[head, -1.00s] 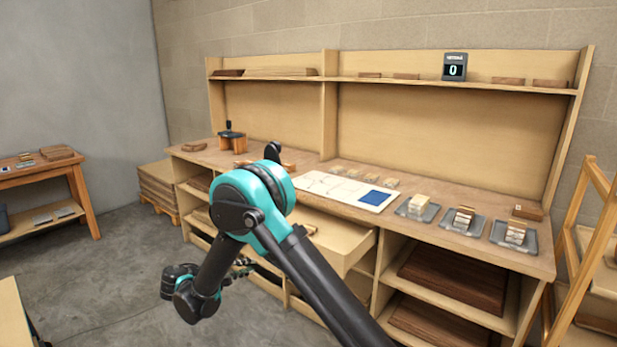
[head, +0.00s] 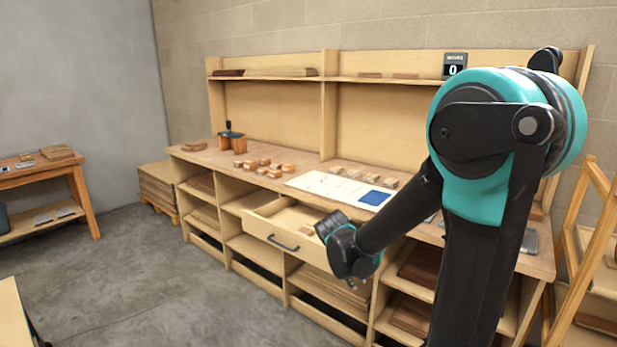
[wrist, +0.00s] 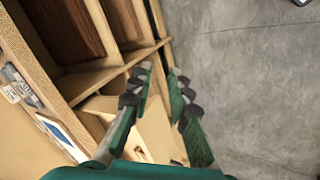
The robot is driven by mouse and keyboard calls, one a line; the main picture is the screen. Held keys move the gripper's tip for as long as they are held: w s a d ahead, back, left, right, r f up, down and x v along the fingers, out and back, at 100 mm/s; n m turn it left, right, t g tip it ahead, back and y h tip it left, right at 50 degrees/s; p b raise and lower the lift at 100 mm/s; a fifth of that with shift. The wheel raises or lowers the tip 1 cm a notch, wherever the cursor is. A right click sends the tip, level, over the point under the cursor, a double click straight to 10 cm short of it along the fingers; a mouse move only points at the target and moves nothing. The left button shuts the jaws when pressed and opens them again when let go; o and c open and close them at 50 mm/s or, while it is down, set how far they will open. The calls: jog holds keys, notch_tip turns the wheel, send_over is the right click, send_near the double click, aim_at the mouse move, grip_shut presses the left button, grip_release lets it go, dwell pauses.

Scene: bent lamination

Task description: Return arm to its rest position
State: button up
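My arm reaches up on the right of the head view and bends down to the left, hiding the right part of the bench. My gripper (wrist: 160,71) points down toward the shelving and floor in the wrist view. Its two green-padded fingers are apart with nothing between them. In the head view, my wrist hangs in front of the workbench, just right of the open drawer's front, and the fingers are mostly hidden.
The workbench drawer (head: 262,232) stands open, with small pieces inside. On the bench are several orange-brown blocks (head: 262,165), a white mat (head: 312,184) with a blue square, and a clamp-like tool (head: 231,137). Grey floor (head: 140,270) is clear at left.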

jog(key=s+d+f+m+y, duration=0.1)
jog(key=s+d+m+y, duration=0.1)
jog(key=s, duration=0.5)
jog(key=s+d+f+m+y, duration=0.1)
jog(key=s+d+f+m, duration=0.1)
jog(key=s, duration=0.5)
jog(key=shift+s+d+m+y, duration=0.25)
jog(key=shift+d+m+y, duration=0.05)
jog(key=shift+d+y, duration=0.15)
